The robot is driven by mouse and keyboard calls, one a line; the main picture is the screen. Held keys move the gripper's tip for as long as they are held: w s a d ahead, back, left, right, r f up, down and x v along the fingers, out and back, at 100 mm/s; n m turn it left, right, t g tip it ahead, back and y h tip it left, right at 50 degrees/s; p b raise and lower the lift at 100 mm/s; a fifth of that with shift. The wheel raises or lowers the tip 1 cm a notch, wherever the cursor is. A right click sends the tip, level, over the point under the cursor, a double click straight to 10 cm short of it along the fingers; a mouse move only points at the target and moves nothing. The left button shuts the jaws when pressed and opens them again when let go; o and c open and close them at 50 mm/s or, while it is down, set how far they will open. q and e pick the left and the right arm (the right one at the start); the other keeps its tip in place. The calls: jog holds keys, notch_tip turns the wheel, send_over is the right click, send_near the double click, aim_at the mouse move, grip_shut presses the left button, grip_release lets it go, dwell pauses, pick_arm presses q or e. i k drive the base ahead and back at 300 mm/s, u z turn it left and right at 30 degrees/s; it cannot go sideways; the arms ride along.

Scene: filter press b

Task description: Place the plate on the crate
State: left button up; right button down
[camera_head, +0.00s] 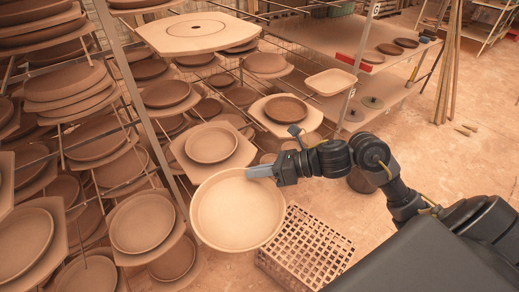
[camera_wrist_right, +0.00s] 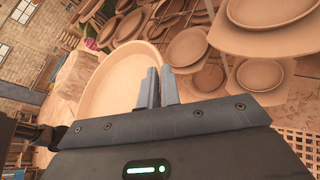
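The plate (camera_head: 237,210) is large, round, shallow and pale cream. It is held up in the air, tilted, in front of the rack. My right gripper (camera_head: 262,171) is at its upper right rim. In the right wrist view the two fingers (camera_wrist_right: 158,88) close on the rim of the plate (camera_wrist_right: 112,80). The crate (camera_head: 310,248) is a lattice box on the floor, to the right of and below the plate. The plate hides part of its left side. A bit of lattice, likely the crate (camera_wrist_right: 297,142), shows in the right wrist view. My left gripper is not in view.
A wire rack (camera_head: 130,60) full of clay plates on boards fills the left and centre, close behind the held plate. A table (camera_head: 330,40) with small discs stands at the back right. Bare floor (camera_head: 450,165) lies to the right.

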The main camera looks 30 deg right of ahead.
aim_at(309, 252)
jog(key=z, duration=3.75)
jog(key=k, duration=1.25)
jog(key=u, duration=1.5)
jog(key=i, duration=1)
